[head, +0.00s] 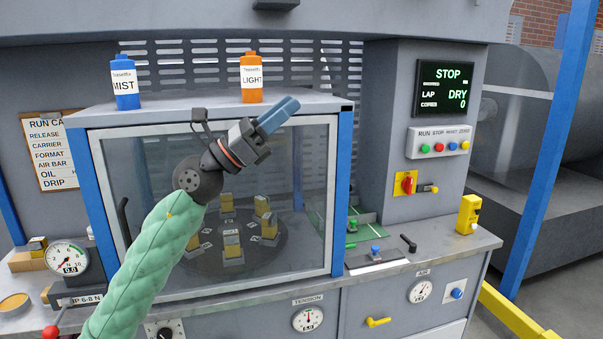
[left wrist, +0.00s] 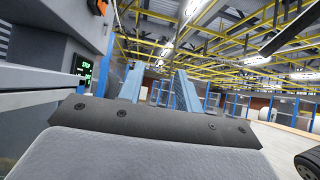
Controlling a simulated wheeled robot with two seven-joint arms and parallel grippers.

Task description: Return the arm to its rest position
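My left gripper (head: 280,113) is raised in front of the upper part of the glass-fronted cabinet, with its blue fingers pointing up and to the right. In the left wrist view the two blue fingers (left wrist: 158,82) stand apart with nothing between them, so it is open and empty. Its green-sleeved arm comes up from the bottom left of the head view. My right gripper is in neither view.
The cabinet (head: 341,200) holds several yellow-topped blocks on a dark round plate. A blue MIST bottle (head: 125,82) and an orange LIGHT bottle (head: 251,78) stand on top, the orange one close behind the gripper. A STOP display (head: 445,88) is at right.

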